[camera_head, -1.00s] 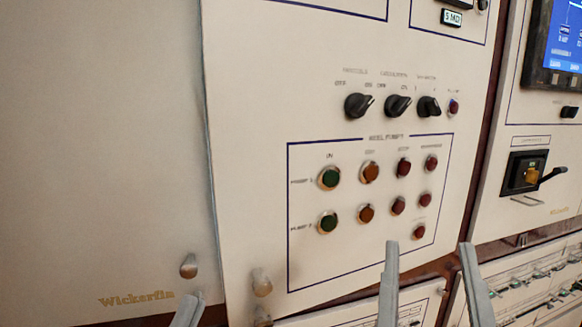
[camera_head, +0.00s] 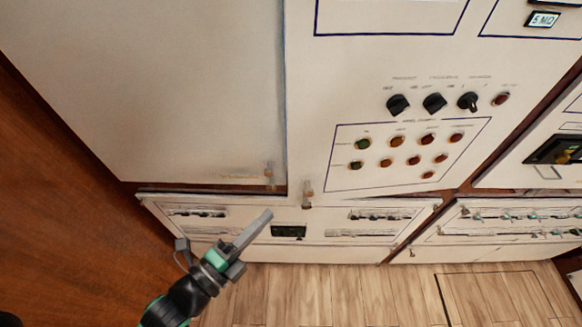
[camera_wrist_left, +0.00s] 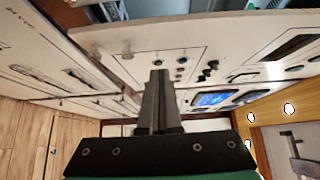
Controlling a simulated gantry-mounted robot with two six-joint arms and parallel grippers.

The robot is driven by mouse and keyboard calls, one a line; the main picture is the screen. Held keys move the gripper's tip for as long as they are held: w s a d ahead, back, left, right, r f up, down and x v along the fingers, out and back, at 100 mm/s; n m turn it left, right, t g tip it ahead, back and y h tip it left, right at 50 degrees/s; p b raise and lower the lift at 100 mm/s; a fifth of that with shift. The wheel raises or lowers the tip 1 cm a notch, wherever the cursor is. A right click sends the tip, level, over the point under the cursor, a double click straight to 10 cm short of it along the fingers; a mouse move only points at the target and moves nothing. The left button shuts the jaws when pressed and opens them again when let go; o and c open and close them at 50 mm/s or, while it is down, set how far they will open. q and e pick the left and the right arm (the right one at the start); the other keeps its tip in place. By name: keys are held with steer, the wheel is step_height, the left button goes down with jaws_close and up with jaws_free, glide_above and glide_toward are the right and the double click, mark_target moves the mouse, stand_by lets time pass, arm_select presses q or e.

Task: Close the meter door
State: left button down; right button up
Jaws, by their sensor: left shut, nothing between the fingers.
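A pale panel door (camera_head: 345,60) with knobs and coloured buttons stands in the middle of the head view. A small display reading "5 MΩ" (camera_head: 543,19) sits at upper right. A latch knob (camera_head: 307,192) is at the panel's lower left corner. A blank pale panel (camera_head: 150,70) adjoins it on the left. I cannot tell from the head view how far either panel stands out. My left gripper (camera_head: 268,216) is shut and empty, in front of the low breaker row below the panels. In the left wrist view its fingers (camera_wrist_left: 157,80) point toward the button panel (camera_wrist_left: 125,42). My right gripper is not in view.
Low breaker rows (camera_head: 235,211) and (camera_head: 500,234) run under the panels. A brown wooden wall (camera_head: 70,190) closes the left side. The wood floor (camera_head: 350,290) in front is clear. A black-and-yellow switch (camera_head: 560,150) is on the right panel.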

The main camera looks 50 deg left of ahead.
arm_select(q)
steer(key=p, duration=0.1)
glide_toward(301, 166)
steer(key=w+d, duration=0.2)
steer(key=w, duration=0.2)
steer(key=w+a, duration=0.1)
steer(key=a+p, duration=0.1)
steer(key=a, duration=0.1)
steer(key=shift+w+r, duration=0.2)
steer(key=shift+w, duration=0.15)
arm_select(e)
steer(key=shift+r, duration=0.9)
arm_select(q)
steer(key=shift+a+f, duration=0.1)
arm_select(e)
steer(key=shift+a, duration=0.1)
